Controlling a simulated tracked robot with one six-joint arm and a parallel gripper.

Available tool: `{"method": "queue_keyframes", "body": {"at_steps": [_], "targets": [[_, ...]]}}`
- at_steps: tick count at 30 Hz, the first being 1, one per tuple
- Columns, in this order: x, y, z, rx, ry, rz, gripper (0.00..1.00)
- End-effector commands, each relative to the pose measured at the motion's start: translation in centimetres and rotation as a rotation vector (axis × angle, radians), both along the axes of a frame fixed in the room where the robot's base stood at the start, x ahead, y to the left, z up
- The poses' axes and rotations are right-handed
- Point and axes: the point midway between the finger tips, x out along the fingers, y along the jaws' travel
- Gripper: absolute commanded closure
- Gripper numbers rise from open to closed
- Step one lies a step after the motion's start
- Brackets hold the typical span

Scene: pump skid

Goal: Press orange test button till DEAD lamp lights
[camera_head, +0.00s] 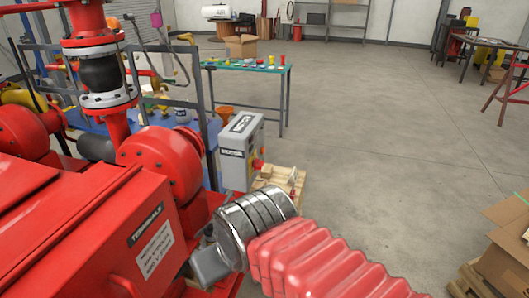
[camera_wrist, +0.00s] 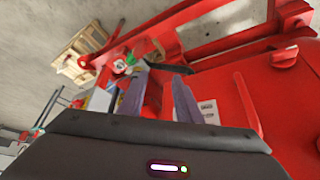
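A grey control box (camera_head: 243,150) with dark label plates stands beside the red machinery in the head view. A red knob (camera_head: 258,164) sticks out from its right side. I cannot make out the orange test button or the DEAD lamp in either view. In the wrist view, my gripper (camera_wrist: 159,78) has two grey-purple fingers standing apart, with nothing visibly held between them. Pale and blue box-like parts (camera_wrist: 101,100) show partly behind the left finger. In the head view my red-sleeved arm reaches in from the lower right; its fingertips cannot be made out there.
A red housing (camera_head: 105,225) fills the lower left, close to my arm. A green-topped table (camera_head: 250,67) stands farther back. Open concrete floor lies to the right.

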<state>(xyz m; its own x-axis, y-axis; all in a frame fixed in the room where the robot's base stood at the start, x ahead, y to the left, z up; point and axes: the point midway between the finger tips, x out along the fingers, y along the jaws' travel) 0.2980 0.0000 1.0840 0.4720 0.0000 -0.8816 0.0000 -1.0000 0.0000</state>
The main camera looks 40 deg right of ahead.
Motion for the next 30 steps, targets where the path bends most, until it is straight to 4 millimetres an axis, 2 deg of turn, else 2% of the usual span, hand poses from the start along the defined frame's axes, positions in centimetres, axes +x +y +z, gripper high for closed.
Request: {"method": "queue_keyframes", "body": {"at_steps": [2,13,30], "targets": [[0.00,0.00,0.00,0.000,0.000,0.000,0.74],[0.00,0.00,0.00,0.000,0.000,0.000,1.00],[0.00,0.00,0.00,0.000,0.000,0.000,1.00]]}}
